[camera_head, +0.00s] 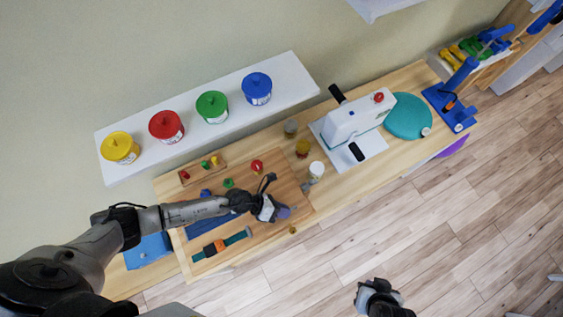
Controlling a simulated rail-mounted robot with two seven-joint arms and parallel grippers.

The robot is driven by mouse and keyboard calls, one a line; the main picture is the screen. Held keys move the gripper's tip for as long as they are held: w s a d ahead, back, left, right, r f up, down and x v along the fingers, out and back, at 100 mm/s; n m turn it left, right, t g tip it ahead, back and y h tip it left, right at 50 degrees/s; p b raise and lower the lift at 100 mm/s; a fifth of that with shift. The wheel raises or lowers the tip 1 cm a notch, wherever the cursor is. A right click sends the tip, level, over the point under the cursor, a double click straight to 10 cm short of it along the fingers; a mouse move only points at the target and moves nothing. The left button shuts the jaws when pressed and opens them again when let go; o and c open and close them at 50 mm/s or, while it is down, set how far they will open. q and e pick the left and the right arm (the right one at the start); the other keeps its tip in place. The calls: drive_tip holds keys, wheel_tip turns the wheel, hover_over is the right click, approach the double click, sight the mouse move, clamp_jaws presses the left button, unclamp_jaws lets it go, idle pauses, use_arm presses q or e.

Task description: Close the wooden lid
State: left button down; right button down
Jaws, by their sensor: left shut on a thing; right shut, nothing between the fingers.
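My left gripper (268,209) is over the right part of a wooden board (292,186) on the long wooden table. It is shut on a small purple round thing (284,212), which shows at its fingertips and is partly hidden by them. My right gripper (376,294) is shut and empty over the floor in front of the table. I cannot make out a separate wooden lid; the board is the only flat wooden piece near my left gripper, and I cannot tell whether it is hinged. My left arm hides part of the board.
Pegs, a red knob (257,167) and a green-orange strap (221,244) are on or by the board. Small jars (302,148) and a white machine (352,117) stand to the right. A white shelf (285,75) bears coloured pots behind. The floor in front is clear.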

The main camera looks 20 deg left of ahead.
use_arm(q)
drive_tip(key=shift+s+d+f, duration=0.25)
drive_tip(key=shift+s+d, duration=0.05)
drive_tip(key=c, duration=1.2)
unclamp_jaws()
drive_tip(key=shift+d, duration=0.15)
drive_tip(key=shift+f, duration=0.1)
drive_tip(key=shift+w+a, duration=0.15)
drive_tip(key=shift+a, duration=0.1)
drive_tip(key=shift+a+r, duration=0.25)
drive_tip(key=shift+a, duration=0.15)
drive_tip(key=b+v, duration=0.1)
drive_tip(key=v, duration=1.1)
drive_tip(key=shift+s+a+r+b, duration=0.2)
drive_tip(key=shift+s+r+b, duration=0.05)
drive_tip(key=shift+r+b, duration=0.05)
